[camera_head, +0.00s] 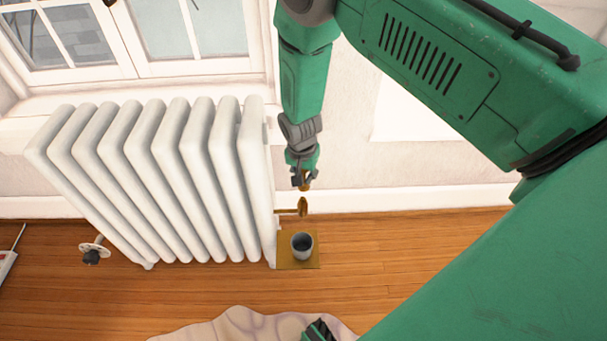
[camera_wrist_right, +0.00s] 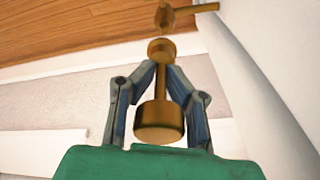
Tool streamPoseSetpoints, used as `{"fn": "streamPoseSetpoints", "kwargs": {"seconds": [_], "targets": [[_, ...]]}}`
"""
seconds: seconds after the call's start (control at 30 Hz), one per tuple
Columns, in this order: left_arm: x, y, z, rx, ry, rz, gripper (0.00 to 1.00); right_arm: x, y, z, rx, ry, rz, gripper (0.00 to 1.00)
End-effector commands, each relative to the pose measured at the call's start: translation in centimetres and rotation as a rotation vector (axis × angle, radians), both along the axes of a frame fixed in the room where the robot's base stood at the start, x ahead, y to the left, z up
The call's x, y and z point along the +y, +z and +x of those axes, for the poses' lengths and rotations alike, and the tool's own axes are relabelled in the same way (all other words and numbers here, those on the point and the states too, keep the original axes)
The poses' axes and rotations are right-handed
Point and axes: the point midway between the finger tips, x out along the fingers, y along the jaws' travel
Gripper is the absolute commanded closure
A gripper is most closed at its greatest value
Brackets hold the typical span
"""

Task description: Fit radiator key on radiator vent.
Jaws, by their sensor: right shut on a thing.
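The brass radiator key (camera_wrist_right: 159,122) is in my right gripper (camera_wrist_right: 160,72), which is shut on its shaft. Its wide round knob is toward my wrist and its small round head points away from it. In the head view the right gripper (camera_head: 303,181) is beside the radiator's right end, just above the brass radiator vent (camera_head: 303,206). The vent sticks out on a thin stem from the white radiator (camera_head: 165,180). In the wrist view the vent (camera_wrist_right: 164,17) is straight beyond the key's head, with a small gap between them.
A grey cup (camera_head: 302,246) stands on a brass-coloured square (camera_head: 284,262) on the wooden floor (camera_head: 430,235), below the vent. A valve with a dark knob (camera_head: 92,256) is at the radiator's lower left. A pale rug (camera_head: 215,328) lies at the bottom. The floor at right is clear.

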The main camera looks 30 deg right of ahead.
Motion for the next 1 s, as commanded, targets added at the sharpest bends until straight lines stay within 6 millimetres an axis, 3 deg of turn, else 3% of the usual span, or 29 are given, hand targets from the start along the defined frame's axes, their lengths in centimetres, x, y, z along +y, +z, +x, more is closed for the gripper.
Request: {"fn": "streamPoseSetpoints", "kwargs": {"seconds": [1.0], "targets": [[0.0, -2.6, 0.0, 0.0, 0.0, 0.0, 0.26, 0.1, -4.1, 0.0, 0.0, 0.002, -0.001, 1.0]]}}
